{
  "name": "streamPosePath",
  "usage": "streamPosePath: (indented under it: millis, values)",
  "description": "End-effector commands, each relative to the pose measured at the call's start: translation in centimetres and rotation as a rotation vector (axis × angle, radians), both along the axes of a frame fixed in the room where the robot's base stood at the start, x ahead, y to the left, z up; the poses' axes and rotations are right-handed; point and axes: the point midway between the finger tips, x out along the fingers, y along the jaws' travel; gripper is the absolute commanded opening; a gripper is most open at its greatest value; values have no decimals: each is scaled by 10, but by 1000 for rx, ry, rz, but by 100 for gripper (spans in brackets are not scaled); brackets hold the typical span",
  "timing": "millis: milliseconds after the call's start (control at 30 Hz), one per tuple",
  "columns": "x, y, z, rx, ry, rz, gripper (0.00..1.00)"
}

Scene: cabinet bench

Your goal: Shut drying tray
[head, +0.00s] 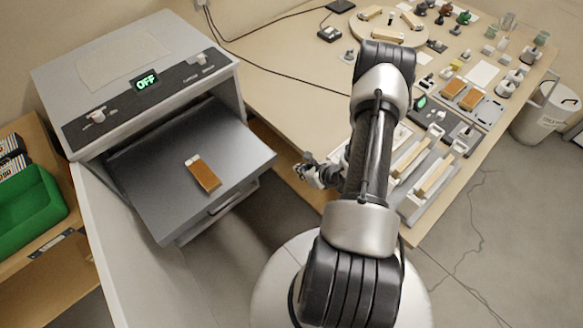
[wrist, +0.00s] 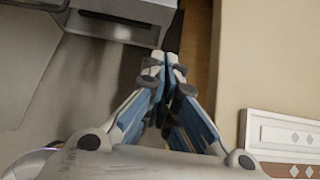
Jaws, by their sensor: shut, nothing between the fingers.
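The drying tray (head: 160,165) is a flat grey metal tray pulled out from the grey drying cabinet (head: 130,70). A brown block with a white end (head: 204,174) lies on it. A handle (head: 228,200) shows on the tray's front side. My gripper (head: 300,170) is shut and empty, to the right of the tray's front corner and apart from it. In the wrist view my gripper (wrist: 167,62) points at the gap beside the bench, and a grey metal front with a slot (wrist: 115,28) shows at the top left.
The cabinet's display (head: 147,83) reads OFF. The wooden bench (head: 290,100) on the right holds several tools, blocks and a rack (head: 425,175). A green bin (head: 30,208) stands at the left. A white bucket (head: 545,110) is at the far right.

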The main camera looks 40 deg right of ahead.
Motion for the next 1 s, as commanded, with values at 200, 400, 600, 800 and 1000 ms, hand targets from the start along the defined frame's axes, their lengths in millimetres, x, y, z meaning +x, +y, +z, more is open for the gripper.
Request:
streamPosePath:
  millis: [200, 400, 600, 800, 1000]
  values:
    - [29, 3, -30, -1, -1, 8, 0]
    - [60, 4, -61, -1, -2, 8, 0]
    - [90, 5, -66, -2, -3, 8, 0]
    - [105, 5, -65, -1, -2, 6, 0]
    - [106, 5, -64, 0, -1, 4, 0]
